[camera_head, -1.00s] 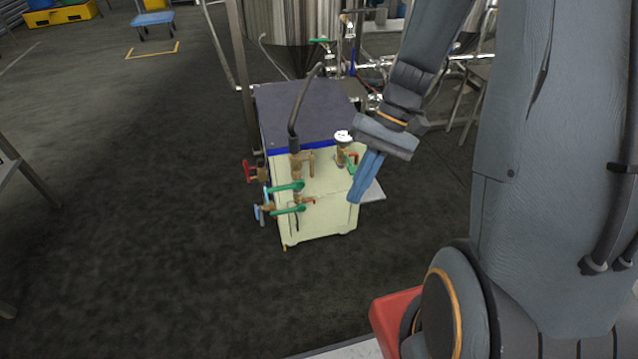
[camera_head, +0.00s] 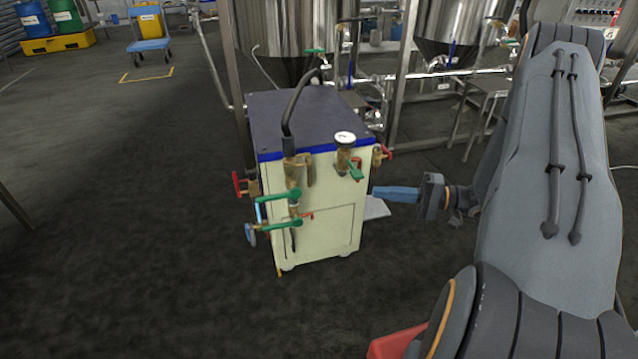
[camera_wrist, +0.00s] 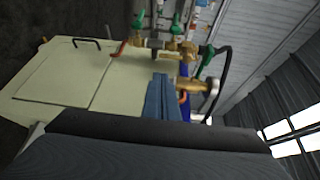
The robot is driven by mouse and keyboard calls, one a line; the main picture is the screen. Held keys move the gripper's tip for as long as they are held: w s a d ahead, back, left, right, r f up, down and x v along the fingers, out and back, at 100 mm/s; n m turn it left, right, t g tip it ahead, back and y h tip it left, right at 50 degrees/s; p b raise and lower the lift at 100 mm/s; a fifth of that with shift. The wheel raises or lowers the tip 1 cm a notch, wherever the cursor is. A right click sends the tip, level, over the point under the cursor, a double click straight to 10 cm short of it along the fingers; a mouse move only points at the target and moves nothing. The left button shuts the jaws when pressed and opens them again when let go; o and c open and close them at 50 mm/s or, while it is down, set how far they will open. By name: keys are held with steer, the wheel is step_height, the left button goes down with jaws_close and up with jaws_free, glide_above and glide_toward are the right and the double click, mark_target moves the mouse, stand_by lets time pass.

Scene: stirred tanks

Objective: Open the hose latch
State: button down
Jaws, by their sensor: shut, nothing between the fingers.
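A black hose (camera_head: 287,118) runs down into a brass coupling (camera_head: 291,174) on the cream front of a box-shaped cabinet (camera_head: 325,215). A brass latch lever (camera_head: 309,169) stands upright along the coupling's right side.
Green-handled valves (camera_head: 285,196), a red handle (camera_head: 238,184) and a white-faced gauge (camera_head: 344,138) crowd the cabinet's front. Another red handle (camera_head: 383,153) juts out on the right. Steel tanks and pipes stand behind. The floor left of the cabinet is open.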

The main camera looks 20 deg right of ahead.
steer(key=shift+w+d+f+t, duration=0.15)
steer(key=shift+d+f+t, duration=0.05)
steer(key=shift+d+t, duration=0.55)
steer(key=b+x, duration=0.2)
steer(key=x, duration=1.8)
steer(key=shift+f, duration=0.15)
steer(key=shift+a, duration=0.15)
